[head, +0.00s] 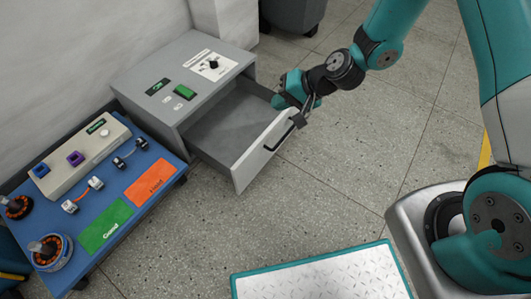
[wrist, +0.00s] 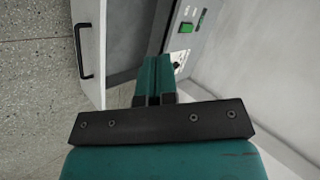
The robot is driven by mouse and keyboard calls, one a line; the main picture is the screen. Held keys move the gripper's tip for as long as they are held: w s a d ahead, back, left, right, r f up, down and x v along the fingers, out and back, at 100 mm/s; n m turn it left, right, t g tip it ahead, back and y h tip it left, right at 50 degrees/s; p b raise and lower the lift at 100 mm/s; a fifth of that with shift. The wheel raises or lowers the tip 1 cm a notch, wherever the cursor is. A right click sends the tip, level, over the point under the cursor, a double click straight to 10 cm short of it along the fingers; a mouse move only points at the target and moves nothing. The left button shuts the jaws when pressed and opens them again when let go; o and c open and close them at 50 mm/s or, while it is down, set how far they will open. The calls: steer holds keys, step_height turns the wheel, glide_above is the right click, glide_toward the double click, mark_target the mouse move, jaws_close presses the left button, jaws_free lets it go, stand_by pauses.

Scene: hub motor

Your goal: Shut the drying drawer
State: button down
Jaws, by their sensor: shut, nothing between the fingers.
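The drying drawer (head: 226,122) is pulled well out of its grey cabinet (head: 190,78), and its inside looks empty. Its pale front panel (head: 262,150) carries a black handle (head: 279,137) on the outer face. My gripper (head: 279,102) is at the far end of the front panel, partly overlapping it in the head view; I cannot tell whether it touches. In the wrist view my gripper's teal fingers (wrist: 153,62) are together and empty. The front panel (wrist: 92,35) and the handle (wrist: 82,50) stand left of them, and the cabinet face (wrist: 195,35) is to the right.
A blue bench (head: 128,165) with a green mat (head: 106,224), an orange mat (head: 150,183) and small parts stands left of the cabinet. A teal-edged metal plate (head: 325,278) is at the front. The speckled floor before the drawer is clear.

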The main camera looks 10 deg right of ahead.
steer(key=d+f+m+t+h+b, duration=0.1)
steer(key=d+f+m+b, duration=0.15)
steer(key=f, duration=0.85)
steer(key=d+f+m+t+h+b, duration=0.1)
steer(key=d+f+m+t+b, duration=0.2)
steer(key=f, duration=0.8)
steer(key=g+b, duration=0.1)
steer(key=b, duration=0.4)
glide_toward(260, 146)
steer(key=shift+m, duration=0.35)
steer(key=x, duration=0.5)
steer(key=shift+f, duration=0.5)
steer(key=shift+w+a+r, duration=0.15)
steer(key=shift+w+a, duration=0.25)
steer(key=shift+w, duration=0.05)
